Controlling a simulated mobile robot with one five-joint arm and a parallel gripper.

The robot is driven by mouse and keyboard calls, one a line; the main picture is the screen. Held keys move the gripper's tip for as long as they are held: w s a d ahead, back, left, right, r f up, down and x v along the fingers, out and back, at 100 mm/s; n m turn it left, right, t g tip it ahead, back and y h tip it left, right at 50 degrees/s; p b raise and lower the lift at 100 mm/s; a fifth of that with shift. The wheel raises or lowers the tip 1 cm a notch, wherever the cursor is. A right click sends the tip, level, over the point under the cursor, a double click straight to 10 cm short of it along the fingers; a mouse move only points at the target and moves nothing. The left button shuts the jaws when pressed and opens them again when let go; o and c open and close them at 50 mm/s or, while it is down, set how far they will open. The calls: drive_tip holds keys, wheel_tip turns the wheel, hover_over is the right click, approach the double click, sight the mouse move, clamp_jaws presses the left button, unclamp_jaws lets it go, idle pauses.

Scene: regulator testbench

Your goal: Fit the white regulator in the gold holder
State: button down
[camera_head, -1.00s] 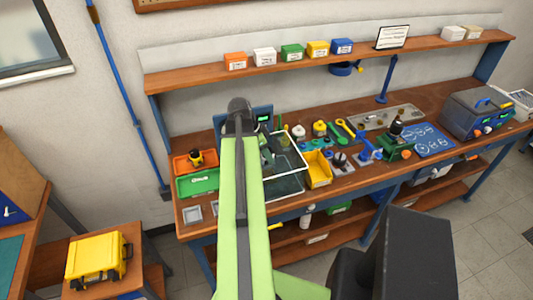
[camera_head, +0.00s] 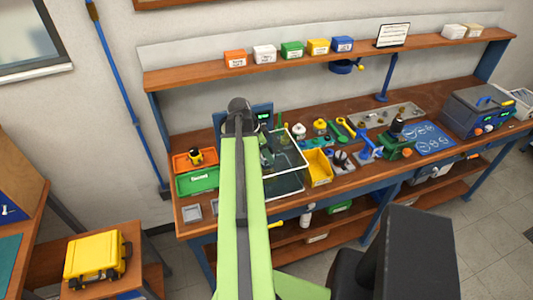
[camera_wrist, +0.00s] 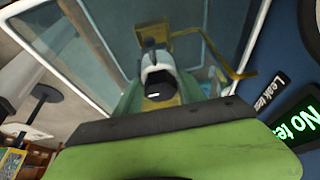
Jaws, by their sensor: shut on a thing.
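In the wrist view the white regulator (camera_wrist: 155,62), white with a dark top, sits between the green fingers of my gripper (camera_wrist: 157,88), which is shut on it. The regulator is over the white-rimmed clear tank (camera_wrist: 85,45). A gold bracket, seemingly the gold holder (camera_wrist: 238,72), shows just beyond and to the right of it. I cannot tell whether the two touch.
A test unit with a lit green screen (camera_wrist: 303,122) stands close on the right in the wrist view. In the head view a yellow bin (camera_head: 318,168) stands right of the tank, and a green tray (camera_head: 198,181) and an orange tray (camera_head: 182,163) lie left.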

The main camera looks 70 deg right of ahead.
sight(267, 163)
drive_tip(key=shift+f+b, duration=3.15)
idle(2.8)
drive_tip(key=shift+c, duration=0.6)
unclamp_jaws()
wheel_tip(267, 163, up, 8)
drive_tip(key=p, duration=0.8)
